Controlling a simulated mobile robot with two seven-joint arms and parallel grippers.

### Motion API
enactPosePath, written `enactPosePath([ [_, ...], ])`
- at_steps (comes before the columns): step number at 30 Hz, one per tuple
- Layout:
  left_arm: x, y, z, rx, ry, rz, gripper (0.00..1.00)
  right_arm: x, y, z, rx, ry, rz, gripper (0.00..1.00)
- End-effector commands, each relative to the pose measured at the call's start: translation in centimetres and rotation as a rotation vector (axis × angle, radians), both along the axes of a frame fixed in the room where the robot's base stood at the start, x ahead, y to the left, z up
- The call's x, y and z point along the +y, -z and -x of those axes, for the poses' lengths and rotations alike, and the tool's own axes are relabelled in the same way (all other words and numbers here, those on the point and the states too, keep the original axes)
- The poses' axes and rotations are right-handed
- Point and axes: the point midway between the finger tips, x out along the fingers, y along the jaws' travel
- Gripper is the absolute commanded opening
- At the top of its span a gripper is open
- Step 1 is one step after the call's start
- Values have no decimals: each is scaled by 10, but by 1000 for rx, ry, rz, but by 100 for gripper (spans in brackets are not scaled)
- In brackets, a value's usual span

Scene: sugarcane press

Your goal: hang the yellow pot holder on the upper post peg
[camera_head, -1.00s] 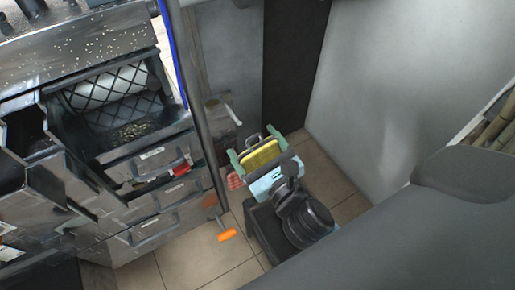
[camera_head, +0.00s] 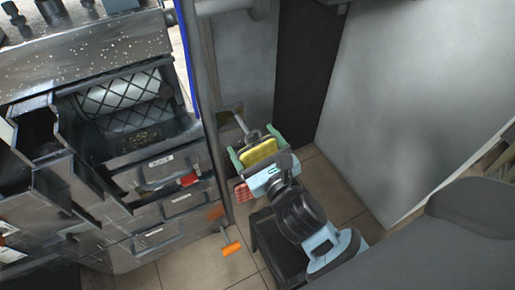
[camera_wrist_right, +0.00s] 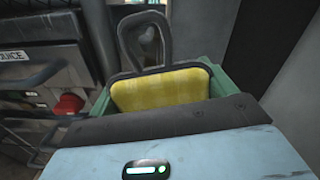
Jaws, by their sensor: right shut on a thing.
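The yellow pot holder (camera_head: 258,151) has a dark rim and a dark hanging loop at its top. My right gripper (camera_head: 262,158) is shut on it, with green fingers at its two sides. In the right wrist view the pot holder (camera_wrist_right: 160,90) stands up between the fingers, loop upward. The grey vertical post (camera_head: 207,120) is left of the gripper. A pale slanted rod (camera_head: 241,122) shows just above and left of the loop; I cannot tell if it is the upper peg or if they touch. My left gripper is out of view.
A red pot holder-like piece (camera_head: 243,193) shows below the gripper. An orange-handled thing (camera_head: 231,248) is lower, near the tiled floor. The metal press cabinet (camera_head: 150,190) with drawers fills the left. A pale wall panel (camera_head: 410,100) stands at right.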

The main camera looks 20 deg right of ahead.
Motion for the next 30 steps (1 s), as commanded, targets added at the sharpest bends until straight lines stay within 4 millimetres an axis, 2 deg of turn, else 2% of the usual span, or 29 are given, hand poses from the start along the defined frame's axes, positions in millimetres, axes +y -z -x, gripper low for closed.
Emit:
enactPosePath([
  [15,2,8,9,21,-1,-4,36,1,4,-26,-1,0,0,63],
  [30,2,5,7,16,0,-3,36,1,11,-34,0,1,0,63],
])
